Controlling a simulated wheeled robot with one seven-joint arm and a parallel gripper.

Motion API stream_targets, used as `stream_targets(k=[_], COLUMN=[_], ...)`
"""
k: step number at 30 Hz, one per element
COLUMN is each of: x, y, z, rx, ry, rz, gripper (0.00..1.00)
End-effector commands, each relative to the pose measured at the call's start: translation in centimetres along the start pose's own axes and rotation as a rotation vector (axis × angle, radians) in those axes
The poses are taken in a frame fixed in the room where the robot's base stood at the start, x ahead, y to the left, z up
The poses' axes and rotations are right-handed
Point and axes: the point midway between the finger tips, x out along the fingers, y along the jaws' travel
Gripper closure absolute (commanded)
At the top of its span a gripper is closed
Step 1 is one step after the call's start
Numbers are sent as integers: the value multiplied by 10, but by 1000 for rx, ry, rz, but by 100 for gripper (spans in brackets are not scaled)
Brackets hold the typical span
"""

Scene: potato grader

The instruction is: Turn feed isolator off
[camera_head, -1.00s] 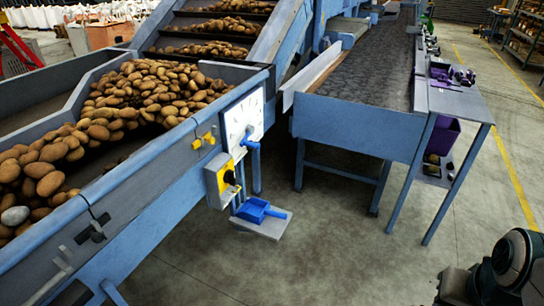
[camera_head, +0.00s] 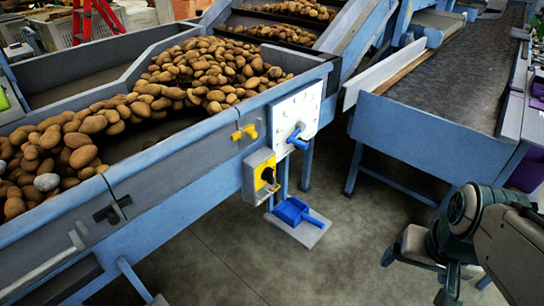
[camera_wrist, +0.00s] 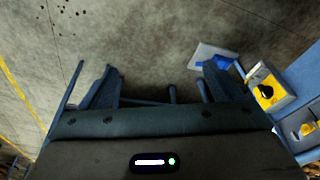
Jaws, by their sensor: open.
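The feed isolator (camera_head: 259,176) is a grey box with a yellow plate and a black rotary knob, mounted on the outer side of the blue hopper. In the wrist view the isolator (camera_wrist: 269,90) is at the right edge, its black knob facing the camera. My gripper (camera_wrist: 160,75) is open and empty in the wrist view, its two fingers wide apart above bare floor. It is to the left of the isolator there and not touching it.
A white dial panel with a blue lever (camera_head: 297,132) and a yellow valve handle (camera_head: 245,132) are beside the isolator. The potato hopper (camera_head: 165,165) fills the left.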

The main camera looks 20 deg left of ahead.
Motion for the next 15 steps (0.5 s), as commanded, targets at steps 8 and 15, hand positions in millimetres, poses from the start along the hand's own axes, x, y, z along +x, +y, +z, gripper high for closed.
stream_targets(k=[8, 15], x=[97, 169], y=[-85, -175], z=[-27, -77], rx=[20, 77], ry=[-125, -163], rz=[-353, -756], gripper=[15, 15])
